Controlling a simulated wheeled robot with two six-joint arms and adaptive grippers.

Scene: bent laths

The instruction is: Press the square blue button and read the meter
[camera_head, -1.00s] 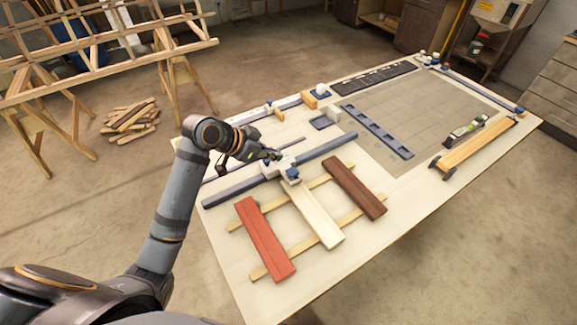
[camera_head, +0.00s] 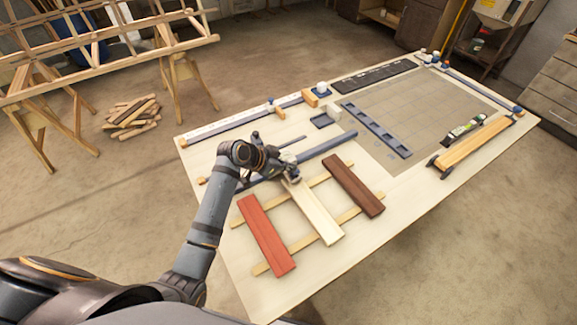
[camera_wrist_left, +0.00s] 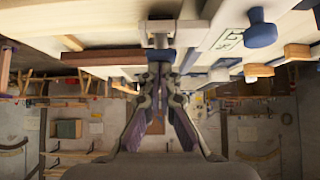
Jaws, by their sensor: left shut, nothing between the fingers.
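My left gripper (camera_head: 292,168) is over the table at the far end of the cream lath (camera_head: 315,213). Its fingers are shut and empty; they show in the left wrist view (camera_wrist_left: 160,72), just in front of a pale grey block (camera_wrist_left: 160,32). In that view a white panel with a green marking (camera_wrist_left: 229,39) lies right of the fingers, with a blue knob-like part (camera_wrist_left: 261,28) beside it. I cannot tell whether this is the meter and its button, and no reading is legible. In the head view my gripper largely hides the fitting there. My right gripper is not in view.
A red lath (camera_head: 266,237) and a dark brown lath (camera_head: 354,185) flank the cream one on thin strips. A blue bar (camera_head: 325,145) lies behind them. A slotted blue rail (camera_head: 377,130) and a level-like tool (camera_head: 465,130) are to the right. The grey mat (camera_head: 425,110) is mostly clear.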

